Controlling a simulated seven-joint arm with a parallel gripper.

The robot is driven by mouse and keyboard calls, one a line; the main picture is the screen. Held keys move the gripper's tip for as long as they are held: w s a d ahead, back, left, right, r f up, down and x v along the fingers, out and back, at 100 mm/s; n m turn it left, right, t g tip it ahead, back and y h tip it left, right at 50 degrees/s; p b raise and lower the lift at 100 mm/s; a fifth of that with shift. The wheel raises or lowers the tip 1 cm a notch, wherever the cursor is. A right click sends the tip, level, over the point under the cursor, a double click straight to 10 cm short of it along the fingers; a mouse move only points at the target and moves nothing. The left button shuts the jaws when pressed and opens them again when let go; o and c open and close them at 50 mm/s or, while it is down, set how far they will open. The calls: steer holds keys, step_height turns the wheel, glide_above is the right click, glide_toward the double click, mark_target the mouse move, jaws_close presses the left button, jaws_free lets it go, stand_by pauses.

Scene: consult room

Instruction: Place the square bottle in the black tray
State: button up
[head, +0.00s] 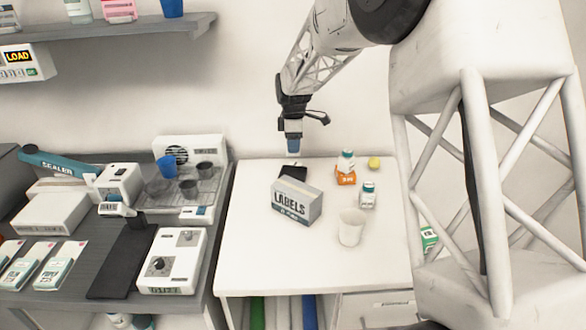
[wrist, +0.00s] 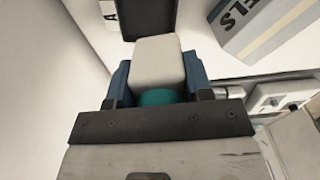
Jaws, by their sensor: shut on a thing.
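My gripper (head: 293,146) is above the back left of the white table and is shut on a white square bottle (wrist: 158,62) with a teal cap. In the wrist view the bottle sits between the blue fingers, its cap toward the gripper's palm. In the head view the fingers hide the bottle. The black tray (head: 294,171) lies on the table below my gripper, partly hidden by the labels box. It also shows in the wrist view (wrist: 148,18), beyond the bottle's far end, with the bottle overlapping its near edge in the picture.
The labels box (head: 296,203) stands just in front of the tray. The table's front is clear.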

mark_target(293, 155)
steer(key=shift+f, duration=2.5)
steer(key=shift+f, duration=1.85)
steer(key=shift+f, duration=0.15)
steer(key=o, duration=0.9)
step_height(293, 155, up, 12)
steer(key=shift+r, duration=0.15)
